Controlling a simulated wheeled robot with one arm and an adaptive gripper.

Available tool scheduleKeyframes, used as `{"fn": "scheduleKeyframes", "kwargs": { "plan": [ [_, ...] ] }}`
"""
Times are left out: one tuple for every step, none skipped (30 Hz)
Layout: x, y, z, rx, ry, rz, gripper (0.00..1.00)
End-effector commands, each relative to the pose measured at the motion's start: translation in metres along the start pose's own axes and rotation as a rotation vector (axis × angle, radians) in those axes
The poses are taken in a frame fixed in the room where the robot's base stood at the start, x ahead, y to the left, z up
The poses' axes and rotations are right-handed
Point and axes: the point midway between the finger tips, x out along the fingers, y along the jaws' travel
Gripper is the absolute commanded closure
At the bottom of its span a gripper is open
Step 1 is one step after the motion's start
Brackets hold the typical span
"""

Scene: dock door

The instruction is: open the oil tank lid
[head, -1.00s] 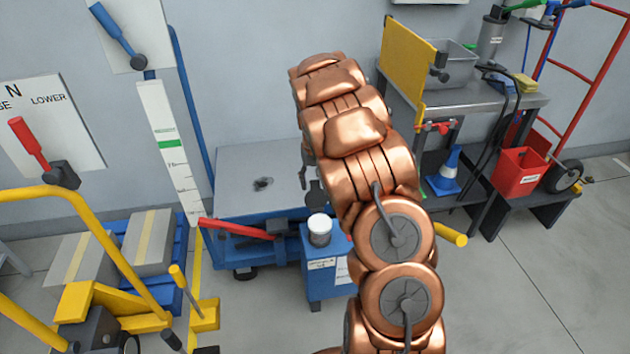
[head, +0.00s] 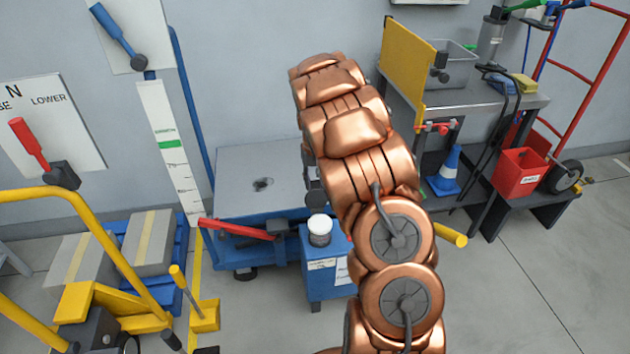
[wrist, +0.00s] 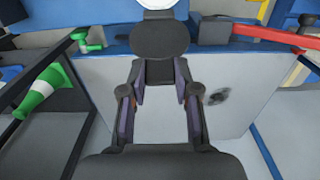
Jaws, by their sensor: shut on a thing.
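The blue oil tank (head: 328,282) stands on the floor, with a white round filler neck (head: 320,231) on top. The neck's white edge also shows at the top of the wrist view (wrist: 157,4). A dark round lid (wrist: 160,40) stands swung away from the neck, its tab between my fingers; its hinge is not clearly visible. In the head view the lid (head: 316,193) shows small and dark behind the neck, beside my arm. My gripper (wrist: 160,82) is shut on the lid's tab. My arm hides most of the gripper in the head view.
A blue lift table (head: 250,175) with a grey top and red lever (head: 238,229) stands behind and left of the tank. A bench (head: 500,105) with a blue cone (head: 448,172) and red bin (head: 522,175) is at right. Floor at lower right is clear.

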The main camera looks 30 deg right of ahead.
Motion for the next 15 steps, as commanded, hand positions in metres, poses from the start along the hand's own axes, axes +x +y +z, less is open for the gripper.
{"fn": "scheduleKeyframes", "kwargs": {
  "plan": [
    [0.0, 0.001, 0.0, 0.0, 0.0, 0.001, 1.0],
    [0.0, 0.001, 0.0, 0.0, 0.001, 0.001, 1.0],
    [0.0, 0.0, 0.001, 0.001, 0.003, 0.001, 1.0],
    [0.0, 0.001, 0.001, 0.001, 0.006, 0.001, 1.0],
    [0.0, 0.001, 0.002, 0.002, 0.01, 0.001, 1.0],
    [0.0, 0.001, 0.003, 0.003, 0.016, 0.0, 1.0],
    [0.0, 0.001, 0.004, 0.003, 0.023, 0.0, 1.0],
    [0.0, 0.001, 0.004, 0.003, 0.032, 0.001, 1.0],
    [0.0, 0.001, 0.005, 0.003, 0.046, 0.001, 1.0],
    [-0.001, 0.001, 0.005, 0.002, 0.056, 0.002, 1.0],
    [-0.001, 0.001, 0.007, 0.002, 0.064, 0.002, 1.0],
    [-0.001, 0.001, 0.009, 0.003, 0.074, 0.001, 1.0],
    [-0.002, 0.002, 0.01, 0.004, 0.085, 0.001, 1.0],
    [-0.002, 0.002, 0.01, 0.004, 0.097, 0.001, 1.0],
    [-0.003, 0.001, 0.011, 0.003, 0.111, 0.002, 1.0]
  ]
}}
